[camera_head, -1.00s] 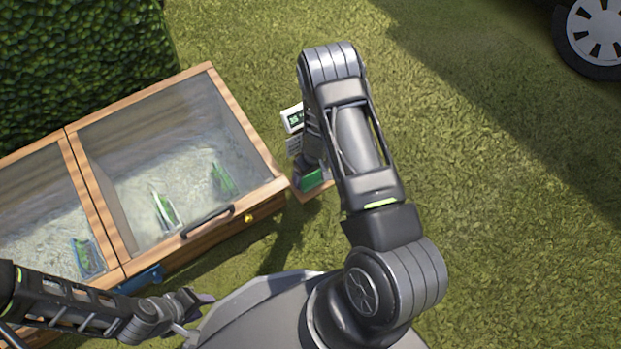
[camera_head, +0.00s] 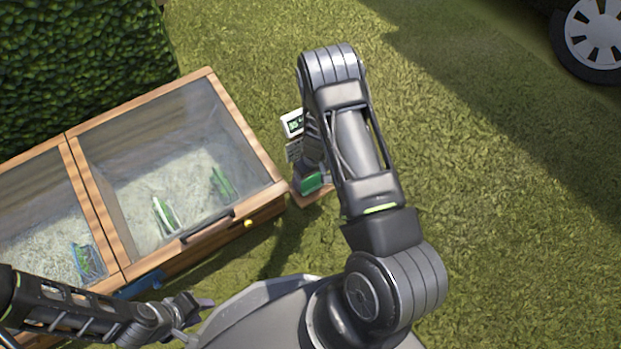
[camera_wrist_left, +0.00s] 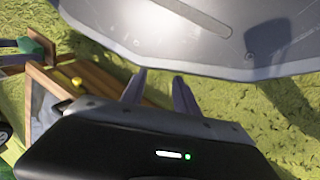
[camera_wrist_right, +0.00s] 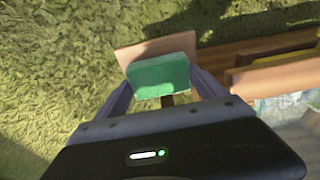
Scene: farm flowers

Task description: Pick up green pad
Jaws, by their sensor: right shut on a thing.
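The green pad (camera_wrist_right: 160,75) sits between the two fingers of my right gripper (camera_wrist_right: 163,90), which is shut on it. The pad lies over a small wooden board (camera_wrist_right: 127,53). Whether it touches the board cannot be told. In the head view the pad (camera_head: 312,182) shows in part beside my right forearm, which hides most of the right gripper. My left gripper (camera_wrist_left: 158,84) is open and empty, its fingers apart. In the head view the left gripper (camera_head: 202,310) is low at the left, in front of the glass-topped box.
A wooden cold frame (camera_head: 262,160) with glass lids, a black handle (camera_head: 207,226) and a yellow knob (camera_head: 248,223) stands at the left. A small display (camera_head: 292,123) stands beside the pad. A hedge (camera_head: 80,70) is behind. Open grass (camera_head: 500,200) lies right.

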